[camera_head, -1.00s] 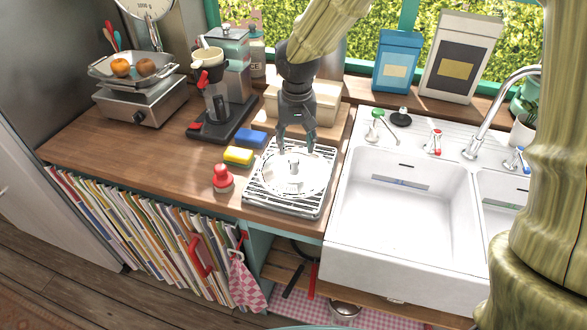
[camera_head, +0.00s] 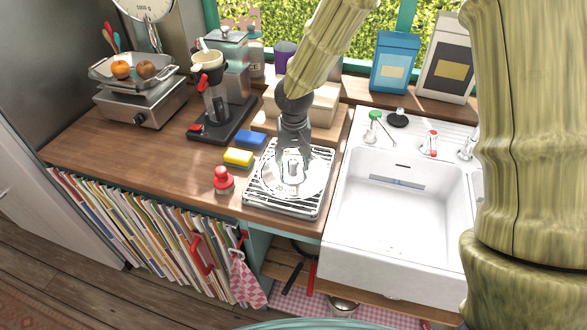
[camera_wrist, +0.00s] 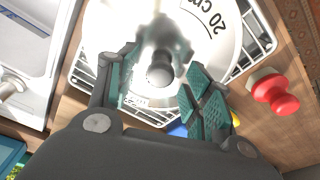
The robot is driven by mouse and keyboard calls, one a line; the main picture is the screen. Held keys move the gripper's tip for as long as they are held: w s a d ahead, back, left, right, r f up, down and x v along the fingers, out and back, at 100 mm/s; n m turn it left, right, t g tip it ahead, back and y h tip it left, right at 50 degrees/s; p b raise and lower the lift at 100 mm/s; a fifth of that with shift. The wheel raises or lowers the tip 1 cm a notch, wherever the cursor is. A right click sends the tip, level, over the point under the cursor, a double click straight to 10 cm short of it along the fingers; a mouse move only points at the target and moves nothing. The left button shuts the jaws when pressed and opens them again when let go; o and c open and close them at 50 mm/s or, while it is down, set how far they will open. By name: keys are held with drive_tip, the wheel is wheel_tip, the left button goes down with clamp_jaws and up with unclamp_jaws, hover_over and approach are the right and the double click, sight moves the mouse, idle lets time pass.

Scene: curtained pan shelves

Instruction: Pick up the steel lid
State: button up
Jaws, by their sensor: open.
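The steel lid (camera_head: 311,186) is a round, shiny disc lying flat on a wire drying rack on the counter, left of the sink. In the wrist view the lid (camera_wrist: 222,58) fills the upper middle, with "20 cm" printed on it and a round knob (camera_wrist: 160,68) at its centre. My gripper (camera_head: 292,172) points down over the middle of the lid. In the wrist view my gripper (camera_wrist: 160,92) is open, its teal-padded fingers on either side of the knob. Whether the pads touch the knob I cannot tell.
The rack (camera_head: 255,196) sits beside the white sink (camera_head: 390,220). A red-knobbed object (camera_head: 223,179), a yellow sponge (camera_head: 238,157) and a blue sponge (camera_head: 250,139) stand left of it. A coffee maker (camera_head: 215,105) and a wooden box (camera_head: 325,103) stand behind.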

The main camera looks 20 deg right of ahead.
drive_tip(key=shift+f, duration=0.3)
clamp_jaws()
drive_tip(key=shift+r, duration=0.1)
